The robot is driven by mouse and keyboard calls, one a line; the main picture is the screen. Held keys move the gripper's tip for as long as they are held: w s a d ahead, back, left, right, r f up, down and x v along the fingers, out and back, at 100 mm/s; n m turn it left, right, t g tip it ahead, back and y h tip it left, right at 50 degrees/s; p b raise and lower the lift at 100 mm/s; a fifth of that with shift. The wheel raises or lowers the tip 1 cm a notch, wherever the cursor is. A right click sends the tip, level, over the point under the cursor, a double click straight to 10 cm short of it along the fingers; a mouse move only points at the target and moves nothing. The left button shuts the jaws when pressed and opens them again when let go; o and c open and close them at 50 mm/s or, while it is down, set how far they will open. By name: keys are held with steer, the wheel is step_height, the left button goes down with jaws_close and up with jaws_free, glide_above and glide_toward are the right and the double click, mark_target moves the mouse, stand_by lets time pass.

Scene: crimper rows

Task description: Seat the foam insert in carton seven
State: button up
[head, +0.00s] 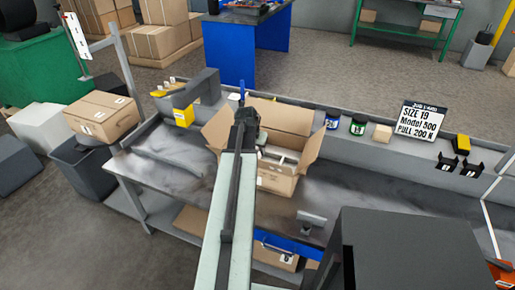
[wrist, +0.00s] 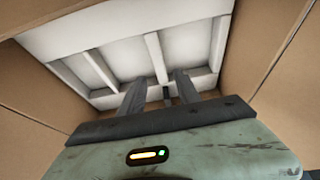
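The carton (head: 278,182) stands open on the grey bench with its flaps spread; I cannot read a seven on it. The white foam insert (wrist: 108,56), with ribs between several recesses, shows between brown carton walls in the wrist view. It shows partly as a pale shape (head: 287,156) in the carton mouth in the head view. Whether it lies level or fully down is unclear. My gripper (wrist: 160,82) reaches in over the insert's near edge. Its two dark fingers are apart, one on each side of a rib's near end, with gaps visible. In the head view my arm hides its fingertips.
The bench (head: 175,165) has clear room left of the carton. Blue and green jars (head: 357,127), a small box (head: 383,133) and a sign (head: 422,122) stand along its back. A closed carton (head: 101,115) is at left. A dark block (head: 410,250) fills the front right.

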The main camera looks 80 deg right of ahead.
steer(key=shift+r, duration=0.1)
steer(key=shift+r+p, duration=0.25)
steer(key=shift+p, duration=0.1)
steer(key=s+p+v, duration=0.1)
steer(key=p+v, duration=1)
steer(key=v, duration=0.1)
steer(key=shift+w+r+p, duration=0.35)
steer(key=shift+w, duration=0.2)
steer(key=shift+d, duration=0.1)
